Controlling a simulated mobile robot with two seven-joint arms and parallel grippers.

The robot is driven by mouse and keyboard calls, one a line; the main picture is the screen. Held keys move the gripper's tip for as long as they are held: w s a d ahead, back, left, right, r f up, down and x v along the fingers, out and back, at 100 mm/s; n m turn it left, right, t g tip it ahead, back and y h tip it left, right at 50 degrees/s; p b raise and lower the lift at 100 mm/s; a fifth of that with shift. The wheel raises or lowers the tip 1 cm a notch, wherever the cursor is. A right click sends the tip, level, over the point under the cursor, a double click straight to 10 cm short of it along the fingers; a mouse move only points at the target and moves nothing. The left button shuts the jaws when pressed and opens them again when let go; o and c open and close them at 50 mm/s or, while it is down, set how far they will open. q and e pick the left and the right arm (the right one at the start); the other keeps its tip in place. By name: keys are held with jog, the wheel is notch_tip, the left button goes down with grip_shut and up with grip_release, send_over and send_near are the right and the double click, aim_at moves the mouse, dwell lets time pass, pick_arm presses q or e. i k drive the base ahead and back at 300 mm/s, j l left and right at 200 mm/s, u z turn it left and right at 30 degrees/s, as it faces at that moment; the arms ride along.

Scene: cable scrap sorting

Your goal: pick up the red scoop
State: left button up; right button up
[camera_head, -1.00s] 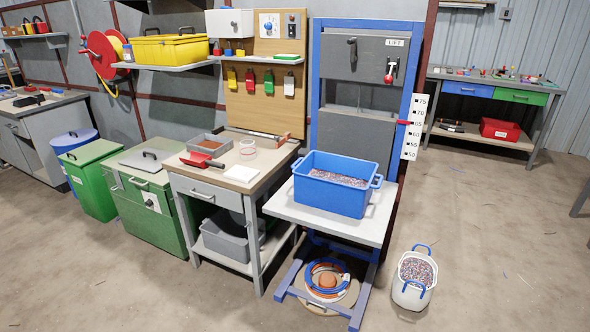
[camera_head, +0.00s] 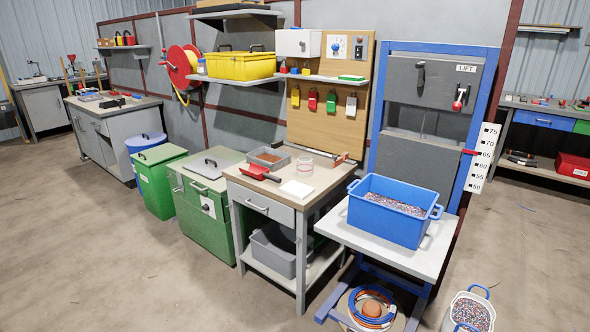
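The red scoop (camera_head: 256,172) lies on the wooden top of the grey workbench (camera_head: 238,180), near its left front edge. It is in front of a grey tray (camera_head: 269,157) with brown contents. A clear jar (camera_head: 305,165) and a white pad (camera_head: 297,189) are to its right on the same top. Neither of my grippers shows in the head view.
A lift table (camera_head: 345,232) with a blue crate (camera_head: 397,229) stands right of the workbench. A green cabinet (camera_head: 192,221) and a green bin (camera_head: 153,187) stand left of it. A white bucket (camera_head: 471,312) is at lower right. The floor in front is open.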

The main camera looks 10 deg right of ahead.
aim_at(262, 175)
jog(key=i+z, duration=0.1)
jog(key=i, duration=0.35)
jog(key=i+j+z, duration=0.15)
jog(key=i, duration=0.3)
jog(key=i+j+z, duration=0.1)
jog(key=i, duration=0.35)
